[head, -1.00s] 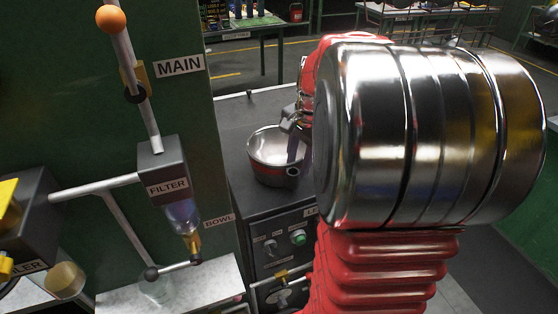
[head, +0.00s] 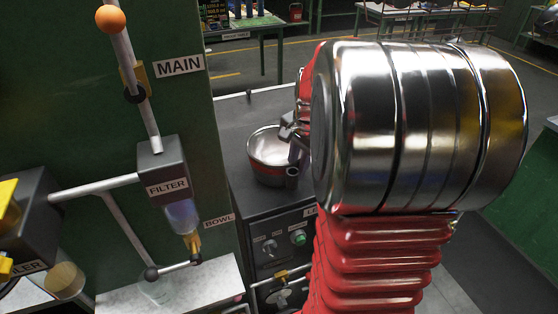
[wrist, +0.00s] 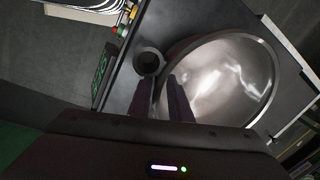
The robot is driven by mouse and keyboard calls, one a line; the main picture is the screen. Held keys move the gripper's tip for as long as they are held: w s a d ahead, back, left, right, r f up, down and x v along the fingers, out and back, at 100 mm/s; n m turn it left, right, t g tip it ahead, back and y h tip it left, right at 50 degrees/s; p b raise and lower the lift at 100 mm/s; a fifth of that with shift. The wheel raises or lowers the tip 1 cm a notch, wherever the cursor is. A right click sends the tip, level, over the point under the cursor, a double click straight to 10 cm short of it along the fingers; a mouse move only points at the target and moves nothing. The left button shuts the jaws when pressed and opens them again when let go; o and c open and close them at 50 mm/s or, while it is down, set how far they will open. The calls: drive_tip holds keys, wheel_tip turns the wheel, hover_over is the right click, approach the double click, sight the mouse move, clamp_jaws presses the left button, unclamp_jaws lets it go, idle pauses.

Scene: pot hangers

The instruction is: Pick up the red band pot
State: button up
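The red band pot (head: 268,151) is a shiny metal pot with a red band around its lower side. It stands upright on the dark counter top in the head view. Its short dark hollow handle (head: 291,174) points toward the camera. In the wrist view the pot (wrist: 225,80) shows its bright inside, with the round handle end (wrist: 148,62) left of the rim. My gripper (wrist: 162,92) is at the handle side of the pot, its two dark fingers apart. One finger overlaps the bowl; the other is outside it. Contact cannot be told.
The dark counter (head: 235,122) has free room behind the pot. A front panel with a green button (head: 298,238) is below it.

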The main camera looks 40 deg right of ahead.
clamp_jaws()
idle(1.0)
